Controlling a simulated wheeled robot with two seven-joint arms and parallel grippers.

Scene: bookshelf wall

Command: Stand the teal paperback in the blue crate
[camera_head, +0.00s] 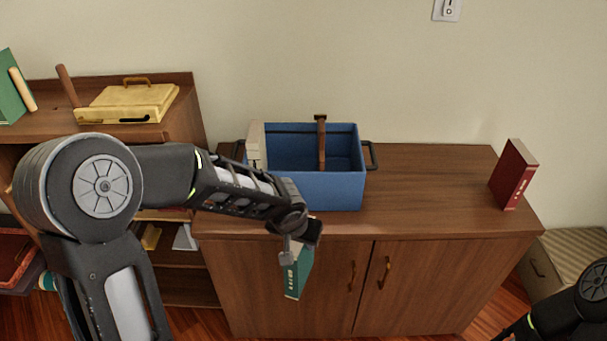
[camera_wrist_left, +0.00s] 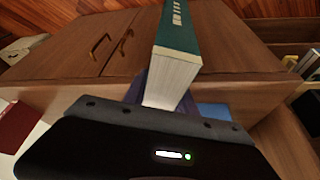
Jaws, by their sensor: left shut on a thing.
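The teal paperback (camera_head: 299,272) hangs upright below my left gripper (camera_head: 297,237), in front of the cabinet doors. My left gripper is shut on its upper end. In the left wrist view the teal paperback (camera_wrist_left: 179,50) shows its teal cover and pale page edges, pointing away from the gripper. The blue crate (camera_head: 335,190) stands on the cabinet top, behind and above the held book. A pale book stands at the crate's left end, and a brown upright piece rises near its middle. My right gripper is out of view; only part of that arm shows at lower right.
The wooden cabinet (camera_head: 430,205) has clear top space right of the crate, up to a standing red book (camera_head: 512,175). A shelf at left holds a yellow case (camera_head: 127,102) and a green book (camera_head: 11,88). A striped box (camera_head: 560,262) sits at right.

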